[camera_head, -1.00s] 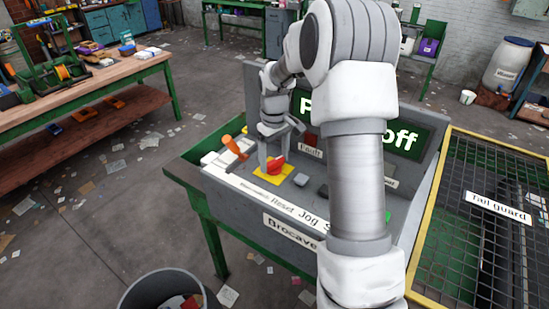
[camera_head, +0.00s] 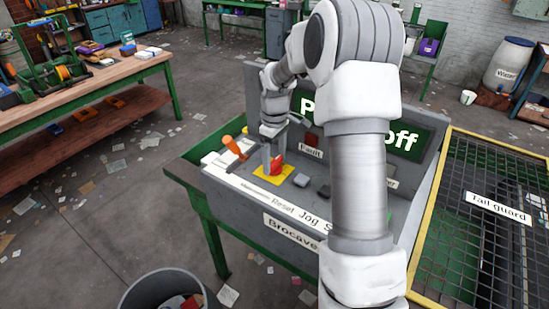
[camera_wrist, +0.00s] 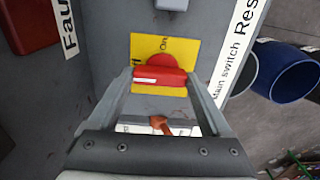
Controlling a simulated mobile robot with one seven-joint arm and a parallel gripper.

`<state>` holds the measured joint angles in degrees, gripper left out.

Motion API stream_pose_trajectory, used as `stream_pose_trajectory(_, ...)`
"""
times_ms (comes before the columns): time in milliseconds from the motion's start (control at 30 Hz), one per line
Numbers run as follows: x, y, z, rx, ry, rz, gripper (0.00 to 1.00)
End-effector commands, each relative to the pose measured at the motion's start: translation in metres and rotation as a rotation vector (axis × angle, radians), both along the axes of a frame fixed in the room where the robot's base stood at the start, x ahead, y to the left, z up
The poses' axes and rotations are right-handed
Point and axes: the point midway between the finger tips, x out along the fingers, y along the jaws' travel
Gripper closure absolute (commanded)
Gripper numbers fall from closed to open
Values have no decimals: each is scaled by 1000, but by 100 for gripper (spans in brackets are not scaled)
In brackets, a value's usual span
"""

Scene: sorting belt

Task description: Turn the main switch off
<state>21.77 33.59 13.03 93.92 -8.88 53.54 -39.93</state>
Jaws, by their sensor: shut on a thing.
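The main switch is a red knob (camera_head: 277,163) on a yellow plate (camera_head: 259,170), set in the grey control console. My gripper (camera_head: 271,163) reaches down to it from above. In the wrist view the red knob (camera_wrist: 160,76) lies between my two fingertips (camera_wrist: 160,80), which are shut on its sides. The word "On" shows on the yellow plate (camera_wrist: 184,47) beyond the knob; other lettering is partly hidden. A "Main switch" label (camera_wrist: 219,90) runs along the plate's right.
An orange handle (camera_head: 232,147) stands left of the switch.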

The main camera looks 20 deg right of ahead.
Motion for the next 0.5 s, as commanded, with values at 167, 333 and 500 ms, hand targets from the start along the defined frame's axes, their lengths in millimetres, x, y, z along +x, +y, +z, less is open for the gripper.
stream_pose_trajectory(167,1,0,2,-2,-4,3,1)
stream_pose_trajectory(333,1,0,1,-1,-2,2,0)
stream_pose_trajectory(500,1,0,5,-1,-3,1,0)
